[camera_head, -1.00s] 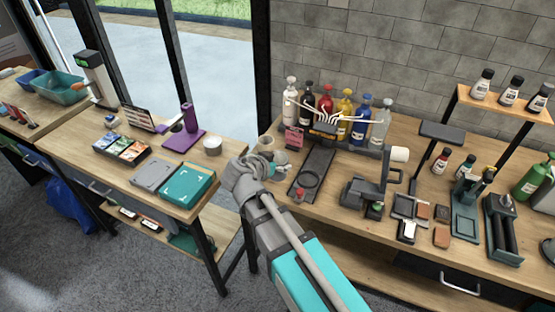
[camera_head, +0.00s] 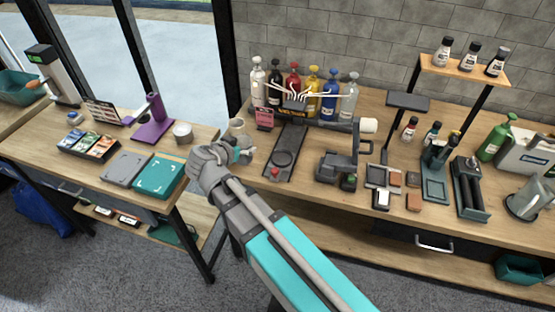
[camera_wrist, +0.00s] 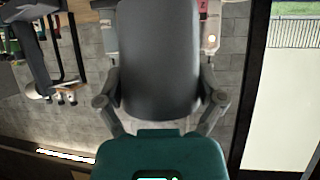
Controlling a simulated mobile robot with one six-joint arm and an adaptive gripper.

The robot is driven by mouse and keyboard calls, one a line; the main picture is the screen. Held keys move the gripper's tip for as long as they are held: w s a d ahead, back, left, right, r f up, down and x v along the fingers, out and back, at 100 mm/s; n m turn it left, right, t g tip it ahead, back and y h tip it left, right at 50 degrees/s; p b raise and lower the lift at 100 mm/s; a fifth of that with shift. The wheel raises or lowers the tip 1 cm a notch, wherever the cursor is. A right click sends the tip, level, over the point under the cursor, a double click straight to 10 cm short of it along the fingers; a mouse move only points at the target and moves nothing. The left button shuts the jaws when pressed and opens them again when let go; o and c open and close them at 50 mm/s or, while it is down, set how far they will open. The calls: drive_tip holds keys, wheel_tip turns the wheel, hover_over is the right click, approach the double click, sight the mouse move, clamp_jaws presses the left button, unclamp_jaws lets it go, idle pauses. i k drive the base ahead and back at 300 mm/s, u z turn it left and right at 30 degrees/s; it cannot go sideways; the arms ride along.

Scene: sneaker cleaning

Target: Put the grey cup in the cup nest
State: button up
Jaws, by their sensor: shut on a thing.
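The grey cup (camera_wrist: 158,58) fills the upper middle of the wrist view. Both fingers of my gripper (camera_wrist: 160,98) press on its sides. In the head view my gripper (camera_head: 241,155) is at the left end of the right workbench, partly hidden by my own wrist; the held cup (camera_head: 246,143) barely shows there. I cannot tell whether this ring is the cup nest.
A beige cup-like thing (camera_head: 237,127) stands behind my gripper. Coloured pump bottles (camera_head: 313,90) with thin spouts stand behind the tray. A dark machine (camera_head: 340,166) stands right of the tray. A gap separates the left table (camera_head: 205,137) from the workbench.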

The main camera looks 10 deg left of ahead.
sight(282, 161)
drive_tip(key=u, duration=0.6)
drive_tip(key=k, duration=1.15)
